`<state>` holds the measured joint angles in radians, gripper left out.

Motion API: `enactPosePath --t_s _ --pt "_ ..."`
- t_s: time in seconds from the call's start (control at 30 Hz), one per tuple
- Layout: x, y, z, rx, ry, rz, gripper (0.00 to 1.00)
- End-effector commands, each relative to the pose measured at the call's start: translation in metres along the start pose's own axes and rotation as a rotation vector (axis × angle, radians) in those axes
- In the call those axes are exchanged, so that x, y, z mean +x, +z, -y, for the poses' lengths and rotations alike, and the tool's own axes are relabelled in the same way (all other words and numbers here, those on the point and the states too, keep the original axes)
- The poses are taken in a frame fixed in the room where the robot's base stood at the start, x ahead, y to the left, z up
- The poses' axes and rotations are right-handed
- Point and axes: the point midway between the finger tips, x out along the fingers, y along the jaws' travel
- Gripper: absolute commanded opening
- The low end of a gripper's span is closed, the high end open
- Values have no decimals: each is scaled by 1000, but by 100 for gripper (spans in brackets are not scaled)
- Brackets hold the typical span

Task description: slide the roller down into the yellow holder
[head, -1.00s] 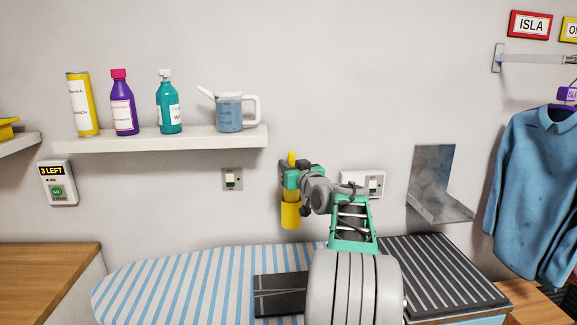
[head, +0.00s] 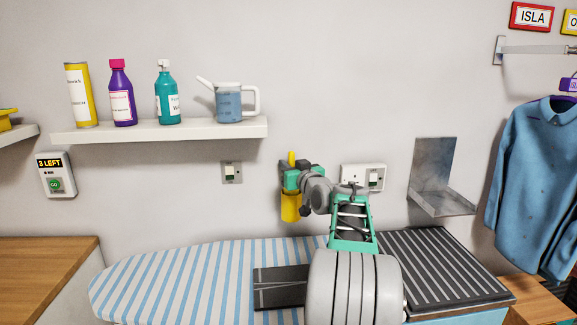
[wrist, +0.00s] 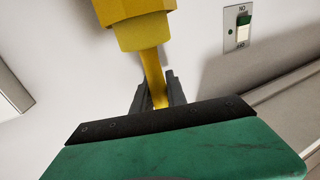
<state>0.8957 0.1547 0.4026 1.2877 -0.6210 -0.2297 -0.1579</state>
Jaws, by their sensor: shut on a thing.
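The yellow holder (head: 291,207) is on the wall behind the ironing board, directly below my gripper (head: 292,182) in the head view. A thin yellow handle, which I take as the roller's (head: 292,158), sticks up above the jaws. In the wrist view, my gripper (wrist: 158,92) is shut on this yellow stem (wrist: 152,72). The stem runs into a wider yellow part (wrist: 140,32) at the top of that view. I cannot tell where roller ends and holder begins there. The roller's lower end is hidden.
A wall switch (head: 231,172) is left of the holder, and a socket (head: 363,178) is right of it. A shelf (head: 160,133) with bottles and a jug is at upper left. The striped ironing board (head: 180,275) lies below. A metal bracket (head: 440,180) is further right.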

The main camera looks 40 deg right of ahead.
Motion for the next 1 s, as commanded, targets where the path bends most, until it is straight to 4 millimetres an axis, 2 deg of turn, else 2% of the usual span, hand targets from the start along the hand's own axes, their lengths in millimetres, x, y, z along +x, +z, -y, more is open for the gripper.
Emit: enactPosePath --t_s 0.27,0.3,0.57,0.87,1.0 --pt "0 8 0 -1 0 -1 0" --pt "0 6 0 -1 0 -1 21" --pt "0 6 0 0 0 -1 42" --pt "-3 7 0 0 0 0 43" --pt "-25 7 -1 -1 3 -1 43"
